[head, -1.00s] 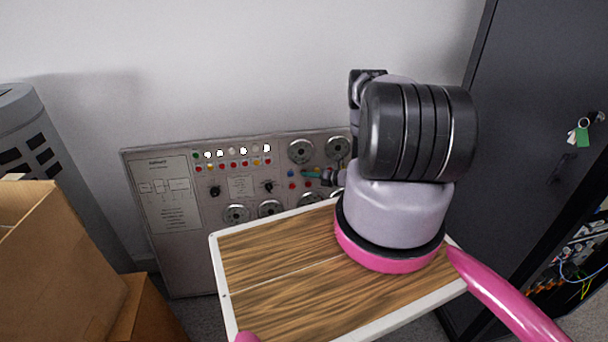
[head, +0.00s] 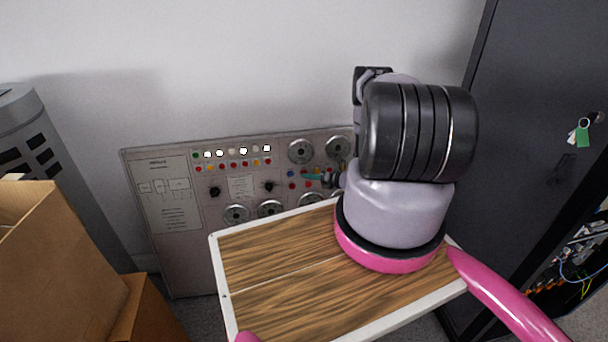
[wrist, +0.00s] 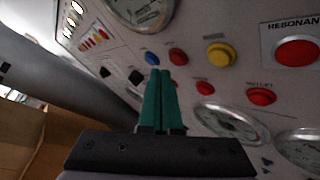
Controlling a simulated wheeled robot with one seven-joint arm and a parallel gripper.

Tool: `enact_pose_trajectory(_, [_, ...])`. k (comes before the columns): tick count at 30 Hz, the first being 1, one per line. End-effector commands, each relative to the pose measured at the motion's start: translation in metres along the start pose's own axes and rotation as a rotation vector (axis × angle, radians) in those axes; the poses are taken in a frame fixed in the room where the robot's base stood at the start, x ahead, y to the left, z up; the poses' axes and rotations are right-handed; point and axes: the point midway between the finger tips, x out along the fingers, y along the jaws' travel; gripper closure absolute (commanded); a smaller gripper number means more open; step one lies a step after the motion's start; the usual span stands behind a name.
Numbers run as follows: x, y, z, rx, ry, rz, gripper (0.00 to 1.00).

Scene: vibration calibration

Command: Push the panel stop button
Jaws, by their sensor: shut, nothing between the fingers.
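The grey control panel (head: 222,200) stands against the wall. The wrist view shows its buttons close up: a blue button (wrist: 152,58), a red button (wrist: 178,56), a yellow button (wrist: 218,54), smaller red buttons (wrist: 204,88) and (wrist: 261,97), and a large red button (wrist: 296,52) under a partly cut-off label. I cannot read which one is marked stop. My gripper (wrist: 160,72) is shut and empty, its green fingers together. Its tips appear just below the blue and red buttons; contact cannot be told. In the head view my gripper (head: 308,176) is small in front of the panel.
Round gauges (head: 301,151) (wrist: 232,122) sit around the buttons. A cardboard box (head: 65,250) is at the left. A dark cabinet (head: 535,130) with keys stands at the right. My wood-topped base fills the foreground.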

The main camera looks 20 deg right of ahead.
Motion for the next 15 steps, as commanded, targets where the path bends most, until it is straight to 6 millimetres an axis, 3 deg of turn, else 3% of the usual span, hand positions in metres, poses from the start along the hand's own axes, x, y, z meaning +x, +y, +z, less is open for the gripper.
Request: enact_pose_trajectory(15, [-0.031, 0.023, -0.022, 0.001, -0.001, 0.000, 1.00])
